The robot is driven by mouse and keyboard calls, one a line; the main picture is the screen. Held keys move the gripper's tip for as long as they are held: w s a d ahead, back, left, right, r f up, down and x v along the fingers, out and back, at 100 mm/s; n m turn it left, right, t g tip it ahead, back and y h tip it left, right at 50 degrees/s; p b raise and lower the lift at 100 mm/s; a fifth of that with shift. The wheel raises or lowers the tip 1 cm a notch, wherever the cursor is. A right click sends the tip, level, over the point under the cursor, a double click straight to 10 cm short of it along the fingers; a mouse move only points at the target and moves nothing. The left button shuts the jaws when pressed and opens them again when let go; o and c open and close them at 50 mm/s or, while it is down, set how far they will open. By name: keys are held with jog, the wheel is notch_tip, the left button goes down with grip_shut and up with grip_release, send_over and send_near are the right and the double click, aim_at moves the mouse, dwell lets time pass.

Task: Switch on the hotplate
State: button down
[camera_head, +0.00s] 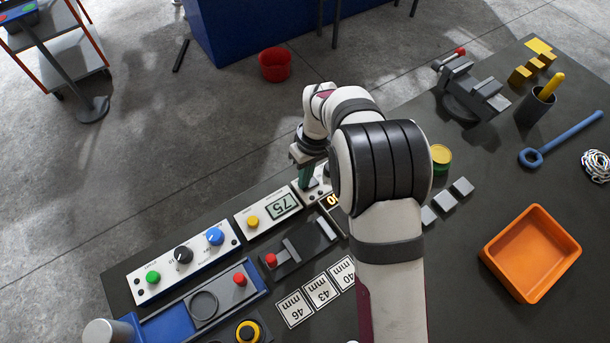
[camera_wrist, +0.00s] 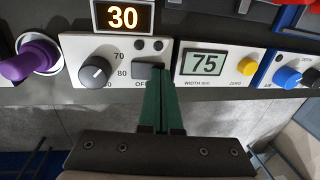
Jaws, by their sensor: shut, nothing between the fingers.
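The hotplate's white control panel shows in the wrist view (camera_wrist: 70,45), with a grey knob (camera_wrist: 95,72), a dark rocker switch (camera_wrist: 145,70) above the letters "OFF", and a lit display (camera_wrist: 123,16) reading 30. My gripper (camera_wrist: 160,72) has its green fingers together and empty, the tips over the right part of the switch. I cannot tell whether they touch it. In the head view my gripper (camera_head: 305,183) points down at the panel (camera_head: 322,186), and my arm hides most of the hotplate.
A width gauge (camera_wrist: 205,65) reading 75 stands right beside the panel. A purple handle (camera_wrist: 30,60) is on its other side. In the head view, a control box (camera_head: 183,262) with green, black and blue knobs and number cards (camera_head: 320,290) lie near. An orange tray (camera_head: 530,252) is at right.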

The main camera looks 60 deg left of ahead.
aim_at(317, 180)
jog(key=shift+s+f, duration=0.1)
jog(key=shift+f, duration=0.05)
jog(key=shift+w+r, duration=0.2)
jog(key=shift+w, duration=0.65)
notch_tip(317, 180, up, 14)
jog(key=w, duration=0.2)
jog(key=shift+f, duration=0.1)
